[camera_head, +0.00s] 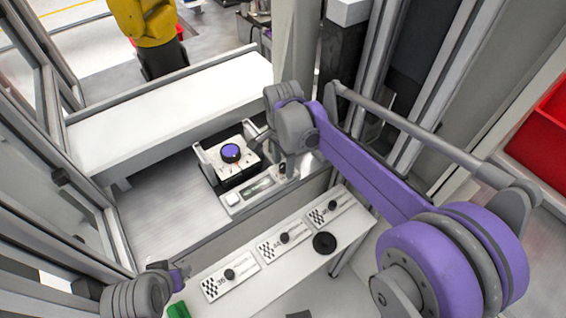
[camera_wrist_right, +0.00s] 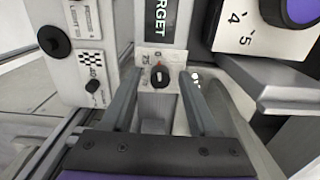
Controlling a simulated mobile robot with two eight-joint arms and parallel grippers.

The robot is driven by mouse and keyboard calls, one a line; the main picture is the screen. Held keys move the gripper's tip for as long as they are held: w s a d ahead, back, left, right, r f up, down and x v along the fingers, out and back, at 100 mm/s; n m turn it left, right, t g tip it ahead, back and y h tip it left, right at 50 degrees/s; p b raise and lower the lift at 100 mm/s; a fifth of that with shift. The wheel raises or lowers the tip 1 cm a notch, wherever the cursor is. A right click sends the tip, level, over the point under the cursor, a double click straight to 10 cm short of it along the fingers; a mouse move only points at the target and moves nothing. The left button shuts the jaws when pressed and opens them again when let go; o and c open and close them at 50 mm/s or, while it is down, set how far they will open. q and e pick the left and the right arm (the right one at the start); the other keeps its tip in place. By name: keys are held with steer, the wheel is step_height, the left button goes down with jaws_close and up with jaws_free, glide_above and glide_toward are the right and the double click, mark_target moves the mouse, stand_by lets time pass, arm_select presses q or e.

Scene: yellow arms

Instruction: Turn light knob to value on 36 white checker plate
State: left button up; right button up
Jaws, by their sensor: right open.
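A small black knob with a red mark (camera_wrist_right: 160,77) sits on a pale panel below a "TARGET" display in the right wrist view; I cannot confirm that it is the light knob. My right gripper (camera_wrist_right: 160,82) is open, with its fingers on either side of the knob and no clear grip. In the head view the right gripper (camera_head: 270,140) is by the panel, partly hidden by its own wrist. The leftmost checker plate (camera_head: 246,283) seems to read 36. My left arm's end (camera_head: 165,284) is at lower left; its fingers cannot be made out.
A purple-topped dial (camera_head: 230,152) stands on a white numbered box beside the panel. Two more checker plates with black knobs (camera_head: 284,238) (camera_head: 330,206) and a round black button (camera_head: 324,243) are on the front ledge. A metal post rises behind the right gripper.

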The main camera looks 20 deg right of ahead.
steer(key=shift+c, duration=0.3)
jaws_close()
